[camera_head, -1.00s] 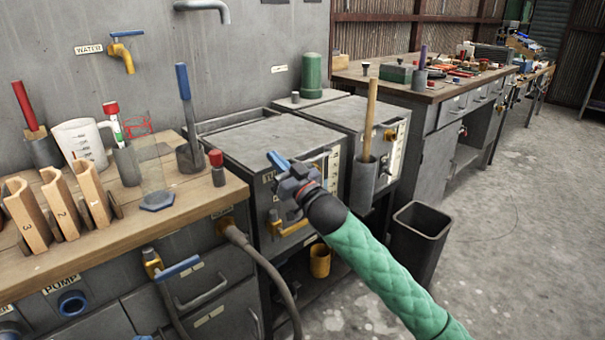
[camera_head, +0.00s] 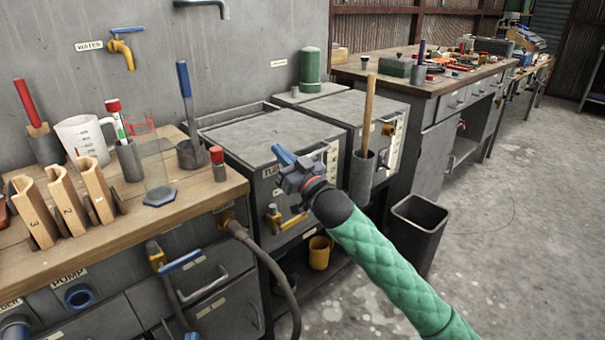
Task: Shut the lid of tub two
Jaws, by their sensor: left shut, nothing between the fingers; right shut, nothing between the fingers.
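Two grey box-shaped tubs with flat grey lids stand beside the workbench. The near tub (camera_head: 240,168) has a label beginning "TU" on its front, partly covered by my gripper; I cannot read its number. Its lid (camera_head: 270,132) looks flat, with a raised rim behind it. The far tub's lid (camera_head: 350,107) also looks flat. I cannot tell which is tub two. My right gripper (camera_head: 282,154), on the green-sleeved arm, is shut and empty in front of the near tub's upper front edge; contact is unclear.
The wooden bench (camera_head: 190,205) on the left holds a jug, wooden blocks and holders. A holder with a wooden handle (camera_head: 371,110) stands at the far tub's front. A dark bin (camera_head: 418,225) stands on the floor. A hose (camera_head: 265,262) hangs before the near tub.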

